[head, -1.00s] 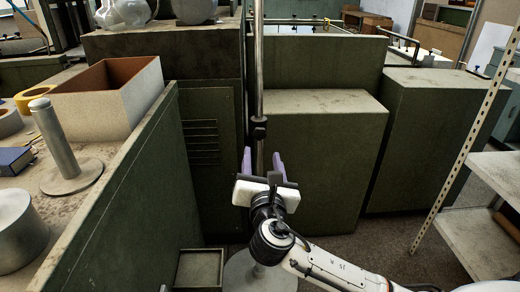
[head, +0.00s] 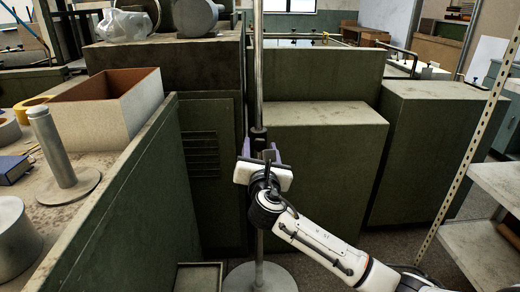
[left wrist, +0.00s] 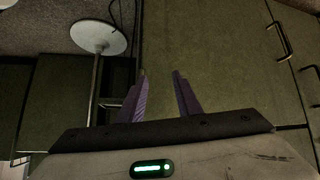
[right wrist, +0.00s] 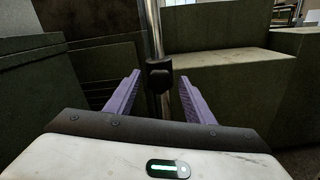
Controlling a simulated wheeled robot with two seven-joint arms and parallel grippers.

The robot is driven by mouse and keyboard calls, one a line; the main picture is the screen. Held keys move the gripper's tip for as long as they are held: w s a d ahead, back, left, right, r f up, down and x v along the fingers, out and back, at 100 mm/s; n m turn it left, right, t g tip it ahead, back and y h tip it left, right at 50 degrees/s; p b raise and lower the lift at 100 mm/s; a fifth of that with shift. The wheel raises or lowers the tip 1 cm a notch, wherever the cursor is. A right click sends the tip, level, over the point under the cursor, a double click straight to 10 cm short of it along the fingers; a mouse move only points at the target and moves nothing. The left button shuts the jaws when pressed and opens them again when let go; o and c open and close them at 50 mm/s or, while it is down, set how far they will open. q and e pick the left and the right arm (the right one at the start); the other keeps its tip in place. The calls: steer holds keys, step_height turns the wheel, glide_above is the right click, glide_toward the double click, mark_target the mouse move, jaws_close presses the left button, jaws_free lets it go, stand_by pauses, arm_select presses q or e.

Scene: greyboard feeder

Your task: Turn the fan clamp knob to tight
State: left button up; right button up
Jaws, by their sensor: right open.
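A dark clamp block (head: 258,135) sits on the upright metal pole (head: 258,70), which stands on a round base (head: 262,279). The right wrist view shows the clamp (right wrist: 160,75) with a blunt dark front, perhaps the knob; its setting cannot be read. My right gripper (head: 261,148) is open just below and in front of the clamp. Its purple fingers (right wrist: 160,76) appear either side of the clamp and pole, with no contact visible. My left gripper (left wrist: 159,73) shows only in its wrist view, open and empty; the base (left wrist: 98,37) is left of it.
Green cabinets (head: 318,170) stand behind and beside the pole. A bench with an open box (head: 120,120) and a metal spindle stand (head: 52,150) is at the left. A perforated shelf post (head: 465,150) stands at the right. An open-topped bin (head: 200,277) is beside the base.

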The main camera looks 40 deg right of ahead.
steer(key=c, duration=1.1)
steer(key=shift+r+n+p, duration=0.25)
steer(key=shift+n+p, duration=0.25)
steer(key=shift+p, duration=0.75)
steer(key=n+p, duration=0.6)
steer(key=p, duration=0.4)
steer(key=shift+r, duration=0.1)
steer(key=shift+n+p, duration=0.9)
steer(key=shift+p, duration=0.35)
steer(key=n+p, duration=0.3)
steer(key=shift+a+f+n+p, duration=0.1)
steer(key=shift+f+n+p, duration=0.1)
steer(key=shift+n+p, duration=0.1)
steer(key=shift+n, duration=0.4)
steer(key=n+p, duration=0.1)
steer(key=n, duration=0.1)
steer(key=shift+f+n, duration=0.2)
steer(key=shift+n, duration=0.2)
steer(key=n, duration=0.8)
steer(key=shift+w+r+n, duration=0.1)
steer(key=shift+n, duration=1.7)
arm_select(q)
step_height(320, 180, up, 15)
steer(key=s+a, duration=0.1)
steer(key=shift+a+f+y, duration=0.15)
steer(key=shift+a+y, duration=0.15)
steer(key=shift+a, duration=0.05)
arm_select(e)
steer(key=shift+n, duration=1.3)
